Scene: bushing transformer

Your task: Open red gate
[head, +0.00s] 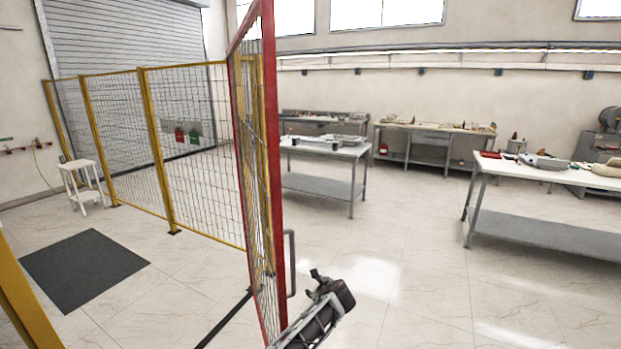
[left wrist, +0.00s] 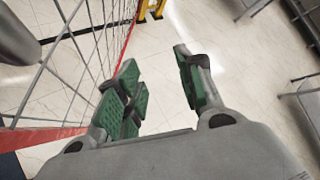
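The red gate (head: 273,150) is a wire-mesh panel in a red frame, seen nearly edge-on in the middle of the head view. It stands at an angle to the yellow fence. A grey vertical handle (head: 291,262) is on its right edge. My left gripper (head: 330,286) is just right of the gate's lower part, below the handle. In the left wrist view the gripper (left wrist: 160,78) has its green-padded fingers apart with only floor between them. The gate's mesh and red frame (left wrist: 125,48) lie left of the fingers. My right gripper is not in view.
Yellow-framed mesh fence (head: 155,140) runs behind at left. A white stool (head: 82,185) and a dark mat (head: 84,268) are at left. Workbenches (head: 325,150) stand at the back, another table (head: 545,235) at right. Tiled floor right of the gate is clear.

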